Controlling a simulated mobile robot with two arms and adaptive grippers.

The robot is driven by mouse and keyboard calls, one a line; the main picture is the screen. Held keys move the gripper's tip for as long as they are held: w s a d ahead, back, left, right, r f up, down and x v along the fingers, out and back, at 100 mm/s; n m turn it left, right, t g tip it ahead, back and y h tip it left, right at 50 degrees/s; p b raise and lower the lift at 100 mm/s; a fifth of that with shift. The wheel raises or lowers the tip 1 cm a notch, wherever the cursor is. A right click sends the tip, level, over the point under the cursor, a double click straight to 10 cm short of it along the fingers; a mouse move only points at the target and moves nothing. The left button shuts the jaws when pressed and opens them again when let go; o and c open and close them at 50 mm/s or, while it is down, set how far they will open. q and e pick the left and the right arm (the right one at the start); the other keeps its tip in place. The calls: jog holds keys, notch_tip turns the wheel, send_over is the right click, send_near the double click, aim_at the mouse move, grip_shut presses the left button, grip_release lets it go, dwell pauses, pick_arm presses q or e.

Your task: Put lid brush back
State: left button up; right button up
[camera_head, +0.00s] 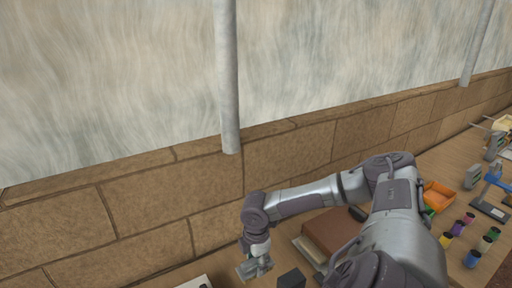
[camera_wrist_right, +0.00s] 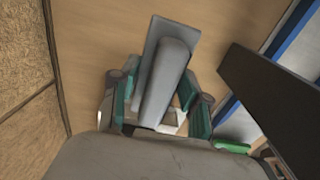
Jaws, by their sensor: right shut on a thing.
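My right gripper (camera_head: 257,264) reaches down near the wall at the bottom of the head view. In the right wrist view, its teal-padded fingers (camera_wrist_right: 160,108) are shut on a grey flat piece with a rounded raised bar, which looks like the lid brush (camera_wrist_right: 168,62). The brush points away from the palm over the wooden table. In the head view, only a small grey part of it shows at the fingers. I cannot tell whether it touches the table. A small pale object (camera_wrist_right: 172,120) shows between the fingers, partly hidden. My left gripper is not in view.
A dark block (camera_head: 291,279) stands just right of the gripper; a dark block is also close in the wrist view (camera_wrist_right: 268,85). A brown box (camera_head: 330,229) lies behind my arm. The brick wall (camera_head: 150,215) is close.

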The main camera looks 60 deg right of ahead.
jog(key=shift+f+p, duration=0.4)
jog(key=shift+f, duration=3.05)
jog(key=o, duration=1.1)
jog(key=shift+f, duration=0.1)
notch_tip(320, 180, up, 12)
jog(key=shift+f+b, duration=0.15)
jog(key=shift+b, duration=0.75)
jog(key=shift+r, duration=0.3)
jog(key=shift+r, duration=0.1)
